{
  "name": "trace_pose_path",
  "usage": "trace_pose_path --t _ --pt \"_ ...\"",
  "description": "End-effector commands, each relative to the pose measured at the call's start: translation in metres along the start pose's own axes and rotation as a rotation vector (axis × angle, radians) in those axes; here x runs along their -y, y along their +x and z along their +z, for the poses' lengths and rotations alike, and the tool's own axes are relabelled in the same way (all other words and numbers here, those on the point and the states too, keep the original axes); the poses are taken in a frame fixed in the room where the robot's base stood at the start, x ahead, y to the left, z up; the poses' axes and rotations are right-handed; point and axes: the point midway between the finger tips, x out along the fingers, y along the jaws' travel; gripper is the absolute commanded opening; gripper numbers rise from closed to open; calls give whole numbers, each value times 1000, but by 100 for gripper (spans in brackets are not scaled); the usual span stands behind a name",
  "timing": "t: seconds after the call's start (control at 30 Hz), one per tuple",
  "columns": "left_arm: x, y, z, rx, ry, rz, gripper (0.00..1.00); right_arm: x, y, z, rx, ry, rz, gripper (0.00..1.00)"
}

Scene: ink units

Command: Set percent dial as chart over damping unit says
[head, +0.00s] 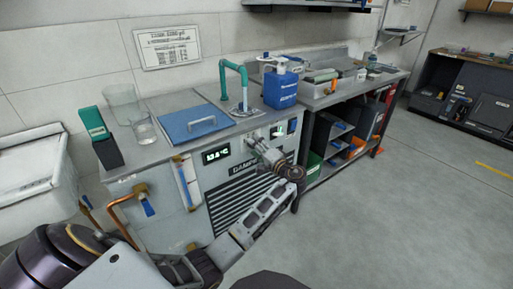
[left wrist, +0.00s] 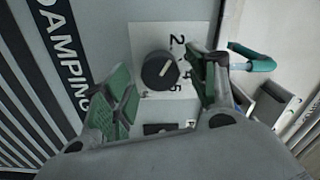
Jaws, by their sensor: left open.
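The damping unit (head: 225,185) is a grey cabinet with a vent grille and the word DAMPING on its front. The chart (head: 167,47) hangs on the wall above it; its small rows are too blurred to read. In the left wrist view a round black dial (left wrist: 160,70) with a pale pointer mark sits on a white plate with numbers, 2 and 5 among them. The pointer slants to the upper right in that view. My left gripper (left wrist: 158,90) is open, with its green-padded fingers on either side of the dial. In the head view my left gripper (head: 257,142) hides the dial.
A display (head: 216,155) on the unit shows about 13.4 °C; a second display (head: 292,126) is partly visible. Open floor lies to the right.

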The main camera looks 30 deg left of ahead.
Motion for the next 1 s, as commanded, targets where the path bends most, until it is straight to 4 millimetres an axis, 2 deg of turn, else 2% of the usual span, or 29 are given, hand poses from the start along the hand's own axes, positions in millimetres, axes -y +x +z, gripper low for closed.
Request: trace_pose_path --t 0.27,0.8,1.0 --pt "-1 -23 0 -1 0 2 58 0 -1 0 -1 1 0 40" --pt "-1 -100 0 0 1 3 58 0 -1 0 -1 1 1 40" --pt "-1 -115 0 0 1 2 58 0 -1 0 -1 1 1 40"
